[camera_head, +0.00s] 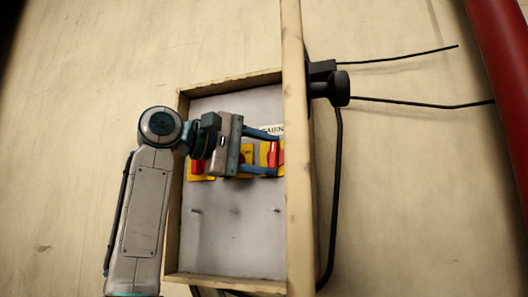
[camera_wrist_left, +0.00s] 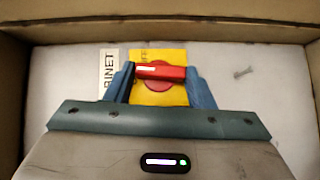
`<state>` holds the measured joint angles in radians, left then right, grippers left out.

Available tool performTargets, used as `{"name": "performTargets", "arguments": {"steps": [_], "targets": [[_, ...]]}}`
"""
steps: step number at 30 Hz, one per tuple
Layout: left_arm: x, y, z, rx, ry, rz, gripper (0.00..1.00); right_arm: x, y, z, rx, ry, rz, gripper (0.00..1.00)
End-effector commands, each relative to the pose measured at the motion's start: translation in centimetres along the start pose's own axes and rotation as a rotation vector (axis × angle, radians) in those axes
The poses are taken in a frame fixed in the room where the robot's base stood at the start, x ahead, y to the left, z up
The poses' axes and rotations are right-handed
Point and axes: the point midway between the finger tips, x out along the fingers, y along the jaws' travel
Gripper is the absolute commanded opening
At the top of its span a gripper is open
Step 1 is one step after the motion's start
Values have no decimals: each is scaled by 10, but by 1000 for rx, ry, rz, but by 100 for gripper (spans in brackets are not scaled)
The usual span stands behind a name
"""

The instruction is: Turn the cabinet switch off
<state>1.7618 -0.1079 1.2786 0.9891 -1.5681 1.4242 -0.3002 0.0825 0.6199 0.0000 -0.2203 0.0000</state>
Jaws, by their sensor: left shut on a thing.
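The cabinet switch is a red rotary handle (camera_head: 276,154) on a yellow plate (camera_wrist_left: 171,57), at the right of a row of switches inside the open box. My left gripper (camera_head: 274,154) reaches into the box from the left, its blue fingers at the red handle. In the left wrist view the red handle (camera_wrist_left: 161,73) lies crosswise between the two fingertips, which are shut on its ends. A white label (camera_wrist_left: 109,70) reading "CABINET" stands beside the yellow plate, partly hidden by a finger. My right gripper is not in view.
The box has a tan frame (camera_head: 228,80), and its door (camera_head: 295,130) stands open on the right with a black knob (camera_head: 338,88). Another red and yellow switch (camera_head: 198,168) sits left, partly behind my gripper. Black cables and a red pipe (camera_head: 503,75) are at right.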

Motion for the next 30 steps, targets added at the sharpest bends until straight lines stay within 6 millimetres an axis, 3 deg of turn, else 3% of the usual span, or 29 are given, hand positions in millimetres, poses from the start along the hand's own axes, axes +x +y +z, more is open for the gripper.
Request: {"name": "performTargets", "arguments": {"steps": [18, 30], "targets": [[2, 10, 2, 387, -4, -394, 26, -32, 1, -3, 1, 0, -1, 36], [5, 10, 7, 655, -2, -660, 26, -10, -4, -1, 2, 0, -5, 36]]}}
